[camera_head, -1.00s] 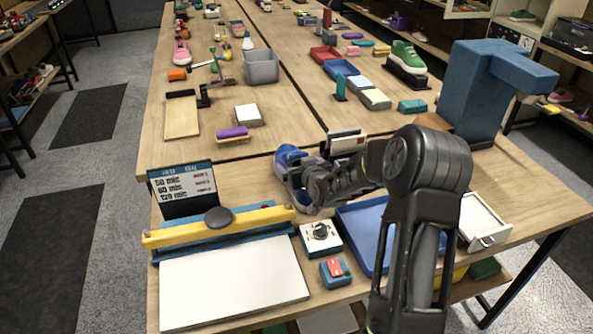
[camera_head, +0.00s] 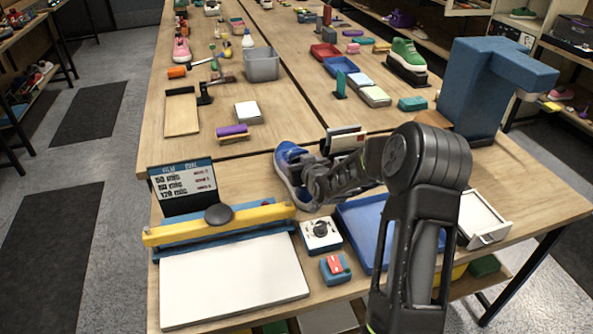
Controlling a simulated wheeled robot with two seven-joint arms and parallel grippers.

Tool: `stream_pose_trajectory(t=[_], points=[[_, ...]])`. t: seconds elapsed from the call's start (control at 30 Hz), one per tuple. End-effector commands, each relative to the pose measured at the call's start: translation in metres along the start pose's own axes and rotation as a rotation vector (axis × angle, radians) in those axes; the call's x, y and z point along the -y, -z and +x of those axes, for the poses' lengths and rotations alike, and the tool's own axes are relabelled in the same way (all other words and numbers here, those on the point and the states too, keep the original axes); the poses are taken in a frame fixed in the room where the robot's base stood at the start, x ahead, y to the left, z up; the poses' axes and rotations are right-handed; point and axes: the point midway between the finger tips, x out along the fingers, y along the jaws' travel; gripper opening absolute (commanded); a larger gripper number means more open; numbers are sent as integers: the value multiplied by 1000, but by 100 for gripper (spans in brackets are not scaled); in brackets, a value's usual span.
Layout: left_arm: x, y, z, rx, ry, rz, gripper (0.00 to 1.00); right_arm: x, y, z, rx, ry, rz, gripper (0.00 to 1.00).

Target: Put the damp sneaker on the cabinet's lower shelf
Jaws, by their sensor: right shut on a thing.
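The blue sneaker (camera_head: 287,153) with a white sole is in the middle of the table, behind the yellow-barred device. My right gripper (camera_head: 303,177) is shut on it, and the gripper and wrist hide its right side. I cannot tell whether the sneaker touches the table or whether it is damp. My left gripper is not in view. I cannot clearly make out the cabinet or its lower shelf. A device with a white panel (camera_head: 235,280) and a yellow bar (camera_head: 165,236) stands at the front left, with a minutes sign (camera_head: 183,187) behind it.
A dial box (camera_head: 320,235) and a red-switch box (camera_head: 335,268) stand right of the white panel. A blue tray (camera_head: 362,222) lies partly behind my arm. A white tray (camera_head: 484,219) and a tall blue machine (camera_head: 478,90) are at the right. A grey bin (camera_head: 262,64) stands farther back.

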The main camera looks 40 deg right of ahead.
Motion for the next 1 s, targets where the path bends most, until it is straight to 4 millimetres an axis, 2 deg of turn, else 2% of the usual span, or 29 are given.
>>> stream_pose_trajectory(t=[0.07, 0.63, 1.0], points=[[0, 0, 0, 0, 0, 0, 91, 0, 0, 0, 0, 0, 0, 57], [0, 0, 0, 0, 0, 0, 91, 0, 0, 0, 0, 0, 0, 10], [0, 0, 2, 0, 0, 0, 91, 0, 8, -2, -4, 0, -1, 9]])
